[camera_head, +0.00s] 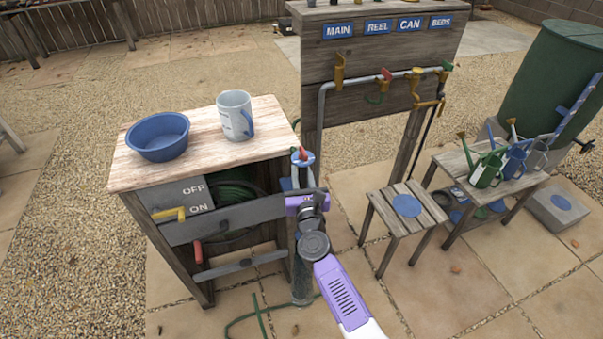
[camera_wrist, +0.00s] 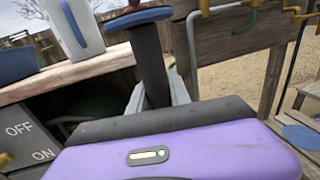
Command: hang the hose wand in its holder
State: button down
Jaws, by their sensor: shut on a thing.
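The hose wand (camera_head: 303,159) stands roughly upright at the right front corner of the wooden cabinet, with a blue disc and a red part at its top. In the wrist view its dark shaft (camera_wrist: 150,64) rises beyond my purple gripper body, with the blue disc above.
The cabinet top (camera_head: 188,168) bears a blue bowl (camera_head: 158,138) and a mug (camera_head: 235,114). A coiled green hose (camera_head: 236,192) is inside, beside an OFF/ON panel (camera_head: 184,195). A pipe board (camera_head: 375,95) stands behind. A stool (camera_head: 403,212) and a bench with watering cans (camera_head: 487,168) are right.

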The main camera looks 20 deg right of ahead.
aim_at(304, 187)
jog(key=shift+f+b, duration=0.7)
jog(key=shift+b, duration=0.25)
dwell(0.4)
jog(key=c, duration=1.1)
grip_release()
jog(key=shift+f, duration=0.1)
jog(key=s, duration=0.3)
jog(key=s+a+p, duration=0.1)
jog(key=s, duration=0.3)
jog(key=shift+s+a, duration=0.2)
jog(key=shift+s, duration=0.15)
